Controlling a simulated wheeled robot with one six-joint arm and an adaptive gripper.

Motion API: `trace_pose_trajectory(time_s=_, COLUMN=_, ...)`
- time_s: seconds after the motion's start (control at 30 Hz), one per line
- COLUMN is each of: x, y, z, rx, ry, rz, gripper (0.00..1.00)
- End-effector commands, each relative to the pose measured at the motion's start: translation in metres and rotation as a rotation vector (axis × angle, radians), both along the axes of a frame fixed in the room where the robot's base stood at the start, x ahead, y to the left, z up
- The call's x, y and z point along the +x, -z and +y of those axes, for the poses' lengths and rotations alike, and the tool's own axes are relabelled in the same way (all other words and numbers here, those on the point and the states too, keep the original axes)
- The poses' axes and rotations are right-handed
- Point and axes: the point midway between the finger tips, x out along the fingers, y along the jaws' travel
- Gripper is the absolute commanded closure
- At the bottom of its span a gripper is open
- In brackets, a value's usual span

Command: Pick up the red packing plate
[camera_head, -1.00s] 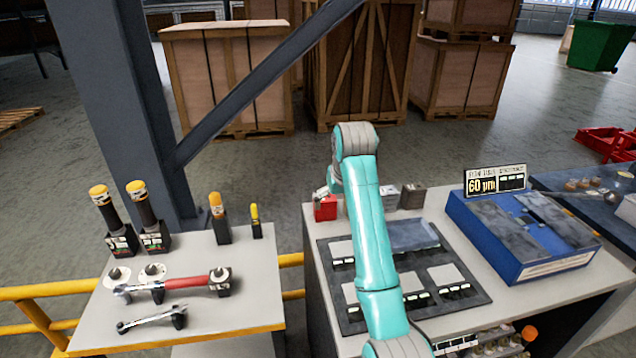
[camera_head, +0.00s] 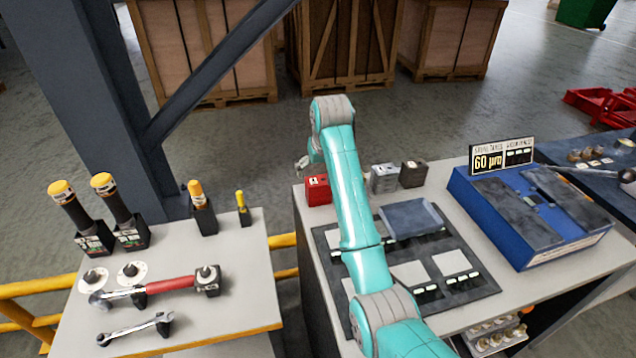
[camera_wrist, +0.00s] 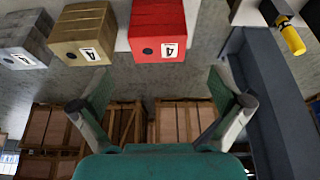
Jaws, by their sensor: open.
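A red block (camera_head: 317,190) stands at the back left corner of the right-hand bench, partly beside my arm. It is the only red block-shaped thing on the bench; I cannot tell if it is a plate. In the wrist view the red block (camera_wrist: 157,30) shows a white label marked 4 and a dark round hole. My gripper (camera_head: 303,163) is just behind and left of it in the head view. In the wrist view my gripper (camera_wrist: 159,82) has its two fingers spread wide, with nothing between them; the red block lies beyond the fingertips, apart from them.
A brass-coloured block (camera_wrist: 84,32) and a grey block (camera_wrist: 24,38) stand in a row beside the red one. A dark mat (camera_head: 470,297) and a blue case (camera_head: 550,257) lie on the bench. A steel column (camera_head: 120,110) and brace rise behind the left tool table (camera_head: 245,300).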

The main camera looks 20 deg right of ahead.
Motion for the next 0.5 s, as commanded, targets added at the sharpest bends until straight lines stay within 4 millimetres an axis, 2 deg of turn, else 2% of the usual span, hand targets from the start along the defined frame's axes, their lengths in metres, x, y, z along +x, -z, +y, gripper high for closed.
trace_pose_trajectory(time_s=0.33, x=0.015, y=0.037, z=-0.002, rx=0.000, ry=0.000, rz=0.002, gripper=0.00)
trace_pose_trajectory(time_s=0.5, x=0.020, y=0.048, z=-0.002, rx=0.000, ry=0.000, rz=0.000, gripper=0.00)
